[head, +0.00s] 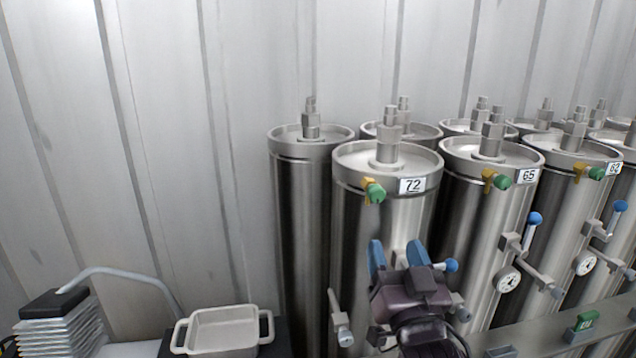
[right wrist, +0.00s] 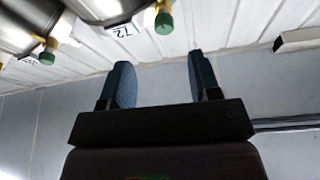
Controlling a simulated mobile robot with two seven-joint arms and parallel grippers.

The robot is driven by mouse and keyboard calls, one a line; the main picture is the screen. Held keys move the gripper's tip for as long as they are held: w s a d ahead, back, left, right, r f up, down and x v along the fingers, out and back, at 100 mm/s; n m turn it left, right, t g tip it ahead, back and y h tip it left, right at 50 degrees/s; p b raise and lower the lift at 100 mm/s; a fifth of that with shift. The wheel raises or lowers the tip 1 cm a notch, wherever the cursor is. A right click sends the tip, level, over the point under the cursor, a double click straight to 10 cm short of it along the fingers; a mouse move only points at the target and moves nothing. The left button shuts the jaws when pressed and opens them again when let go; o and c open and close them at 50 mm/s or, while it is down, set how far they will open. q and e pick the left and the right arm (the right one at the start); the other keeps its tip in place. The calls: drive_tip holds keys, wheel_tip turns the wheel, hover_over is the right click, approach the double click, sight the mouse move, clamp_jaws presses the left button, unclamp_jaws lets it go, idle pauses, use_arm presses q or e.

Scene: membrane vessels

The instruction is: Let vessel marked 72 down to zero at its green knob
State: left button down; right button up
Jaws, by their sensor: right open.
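The vessel marked 72 (head: 350,240) is an upright steel cylinder in the front row, with a white "72" label (head: 412,185) near its top. Its green knob (head: 375,193) sits on a small brass fitting left of the label. In the right wrist view the green knob (right wrist: 164,23) and the label (right wrist: 122,30) show beyond the fingers. My right gripper (head: 397,256) is open and empty, in front of the vessel and below the knob, apart from it. It hides part of the vessel's lower front, and no gauge of vessel 72 can be seen. My left gripper is not in view.
Vessel 65 (head: 470,200) stands close to the right, with its own green knob (head: 503,181), blue-handled valve (head: 535,218) and gauge (head: 507,280). More vessels stand behind and right. A pale tray (head: 222,330) and a finned stack (head: 60,330) are at lower left.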

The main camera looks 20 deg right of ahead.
sight(378, 197)
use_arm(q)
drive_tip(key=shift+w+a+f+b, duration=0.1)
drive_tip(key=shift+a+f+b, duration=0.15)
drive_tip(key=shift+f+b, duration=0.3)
use_arm(e)
drive_tip(key=shift+m+h, duration=0.3)
drive_tip(key=shift+m, duration=0.3)
drive_tip(key=x, duration=0.7)
drive_tip(key=r+x, duration=0.1)
drive_tip(key=x, duration=0.3)
drive_tip(key=shift+a, duration=0.3)
drive_tip(key=shift+c, duration=0.2)
